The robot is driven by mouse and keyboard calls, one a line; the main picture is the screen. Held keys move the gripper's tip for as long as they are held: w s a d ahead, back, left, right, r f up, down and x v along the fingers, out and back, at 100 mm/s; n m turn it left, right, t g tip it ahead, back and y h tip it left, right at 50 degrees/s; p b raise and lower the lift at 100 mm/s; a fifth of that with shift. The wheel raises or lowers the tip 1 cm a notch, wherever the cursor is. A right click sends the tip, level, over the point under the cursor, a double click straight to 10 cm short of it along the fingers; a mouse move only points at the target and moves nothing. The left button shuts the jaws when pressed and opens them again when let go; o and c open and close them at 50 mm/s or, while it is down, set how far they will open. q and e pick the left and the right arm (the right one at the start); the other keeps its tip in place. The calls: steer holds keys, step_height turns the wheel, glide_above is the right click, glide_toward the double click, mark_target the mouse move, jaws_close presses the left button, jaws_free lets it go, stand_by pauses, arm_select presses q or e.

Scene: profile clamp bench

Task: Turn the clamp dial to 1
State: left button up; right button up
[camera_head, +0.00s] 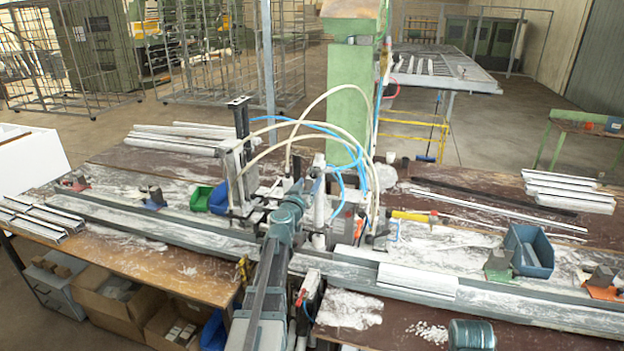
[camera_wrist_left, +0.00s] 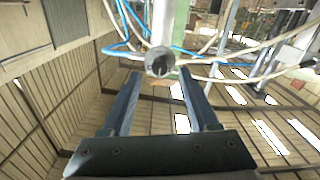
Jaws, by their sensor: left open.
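The clamp dial looks like a small round grey knob with a dark centre in the left wrist view (camera_wrist_left: 160,62). It lies just beyond and between the two fingertips of my left gripper (camera_wrist_left: 160,76), which is open and empty. I see no contact between the fingers and the knob. In the head view my left gripper (camera_head: 298,190) reaches into the clamp fixture (camera_head: 320,205) in the middle of the bench, and the dial is hidden there behind my arm and the hoses. No dial numbers can be read. My right gripper is not in view.
Blue and cream hoses (camera_head: 348,135) loop above the fixture, close to my left gripper. A green column (camera_head: 348,90) stands behind. Long metal rails (camera_head: 430,285) run along the bench. A blue bin (camera_head: 528,250) stands right, and white profiles (camera_head: 568,190) lie behind it.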

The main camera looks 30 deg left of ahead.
mark_target(313, 176)
arm_select(q)
steer(key=x, duration=0.3)
steer(key=shift+w+a, duration=0.1)
steer(key=shift+w, duration=0.3)
steer(key=shift+s, duration=0.1)
jaws_close()
